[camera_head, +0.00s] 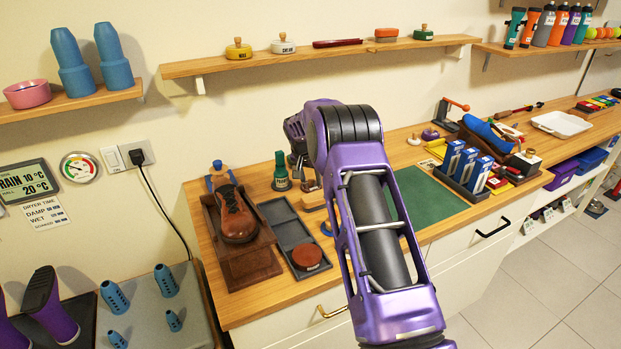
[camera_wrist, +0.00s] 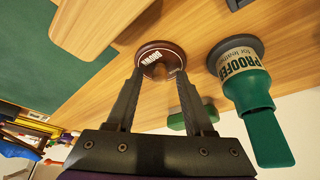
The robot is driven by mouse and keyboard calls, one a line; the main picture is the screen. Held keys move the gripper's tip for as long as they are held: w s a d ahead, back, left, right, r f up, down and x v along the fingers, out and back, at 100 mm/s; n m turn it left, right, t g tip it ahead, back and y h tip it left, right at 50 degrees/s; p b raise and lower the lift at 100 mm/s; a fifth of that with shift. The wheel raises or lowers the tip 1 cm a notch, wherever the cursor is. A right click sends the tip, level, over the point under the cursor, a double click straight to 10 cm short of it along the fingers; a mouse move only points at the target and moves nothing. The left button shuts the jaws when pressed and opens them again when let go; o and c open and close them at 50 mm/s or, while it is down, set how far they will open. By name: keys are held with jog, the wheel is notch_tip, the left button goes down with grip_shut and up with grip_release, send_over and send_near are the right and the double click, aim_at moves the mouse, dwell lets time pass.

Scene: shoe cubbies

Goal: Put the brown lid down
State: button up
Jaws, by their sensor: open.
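The brown lid (camera_wrist: 161,56), a round dark-brown piece with a white label, appears in the wrist view on the wooden counter. It lies at and between the tips of my gripper (camera_wrist: 160,76). The two fingers are apart, one at each side of the lid; I cannot tell if they touch it. In the head view my gripper (camera_head: 306,184) is mostly hidden behind my arm, low over the back of the counter, and the lid cannot be made out there.
A green proofer bottle (camera_wrist: 245,85) stands close beside the lid; it also shows in the head view (camera_head: 281,172). A wooden piece (camera_wrist: 100,22) is on the lid's other side. A brown shoe (camera_head: 236,216) stands left of the tray. The green mat (camera_head: 428,199) has clear room.

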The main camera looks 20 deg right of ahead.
jog(key=v, duration=1.2)
jog(key=shift+r, duration=0.1)
